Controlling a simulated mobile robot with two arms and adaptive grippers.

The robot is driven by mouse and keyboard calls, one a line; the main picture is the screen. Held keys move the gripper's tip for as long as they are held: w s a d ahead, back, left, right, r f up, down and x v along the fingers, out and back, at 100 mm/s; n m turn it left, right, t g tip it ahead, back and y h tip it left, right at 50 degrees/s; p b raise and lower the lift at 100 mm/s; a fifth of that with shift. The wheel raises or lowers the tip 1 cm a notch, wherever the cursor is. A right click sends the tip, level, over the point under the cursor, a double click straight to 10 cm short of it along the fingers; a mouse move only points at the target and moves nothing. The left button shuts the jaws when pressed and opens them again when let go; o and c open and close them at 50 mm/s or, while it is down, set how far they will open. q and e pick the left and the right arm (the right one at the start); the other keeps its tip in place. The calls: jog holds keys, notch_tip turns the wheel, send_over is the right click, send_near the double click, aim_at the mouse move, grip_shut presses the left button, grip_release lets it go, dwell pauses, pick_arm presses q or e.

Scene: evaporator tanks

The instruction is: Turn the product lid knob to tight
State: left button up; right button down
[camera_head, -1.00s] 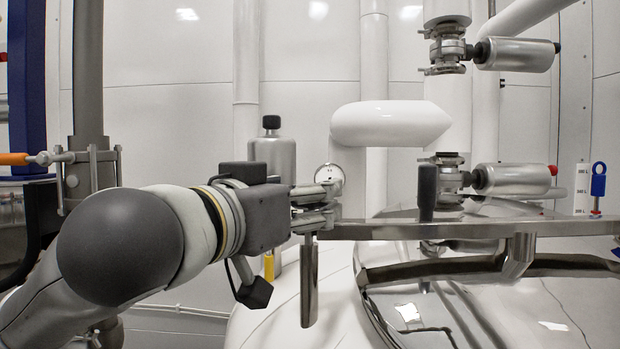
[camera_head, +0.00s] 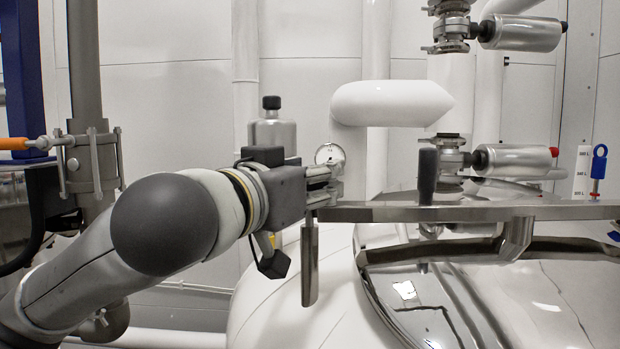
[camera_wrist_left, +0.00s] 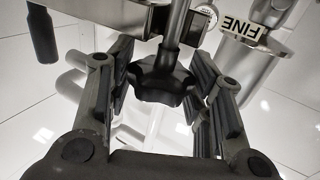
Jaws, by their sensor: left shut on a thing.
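The product lid knob (camera_wrist_left: 163,86) is a black star-shaped knob on a metal stem in the left wrist view, between the two fingers. My left gripper (camera_wrist_left: 162,90) is around it and shut on it. In the head view my left gripper (camera_head: 322,186) is at the left end of a flat metal bar (camera_head: 380,213), and the knob is hidden there by the fingers. The shiny domed lid (camera_head: 500,290) lies below and right of the bar. My right gripper is in neither view.
A black upright handle (camera_head: 427,176) stands on the bar, right of my gripper. A round gauge (camera_head: 329,155) and a metal bottle-shaped vessel (camera_head: 272,133) are behind it. Valves (camera_head: 510,158) stand at the back right. A pipe with an orange handle (camera_head: 14,144) is at the left.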

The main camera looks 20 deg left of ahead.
pick_arm(q)
jog(key=shift+a+m+h, duration=0.1)
jog(key=shift+m+h, duration=0.2)
jog(key=shift+h, duration=0.1)
jog(key=m+g+h, duration=0.2)
jog(key=m+h, duration=0.1)
jog(key=h, duration=0.2)
jog(key=m+g+h, duration=0.5)
jog(key=g+h, duration=0.1)
jog(key=shift+r+m, duration=0.1)
jog(key=shift+m, duration=0.3)
jog(key=m+g+h, duration=0.1)
jog(key=m+g, duration=0.1)
jog(key=g, duration=0.2)
jog(key=m+g+h, duration=0.2)
jog(key=m+g, duration=0.1)
jog(key=shift+g, duration=0.4)
jog(key=shift+m+g, duration=2)
jog(key=shift+g, duration=0.9)
jog(key=shift+g+y, duration=0.3)
jog(key=o, duration=1)
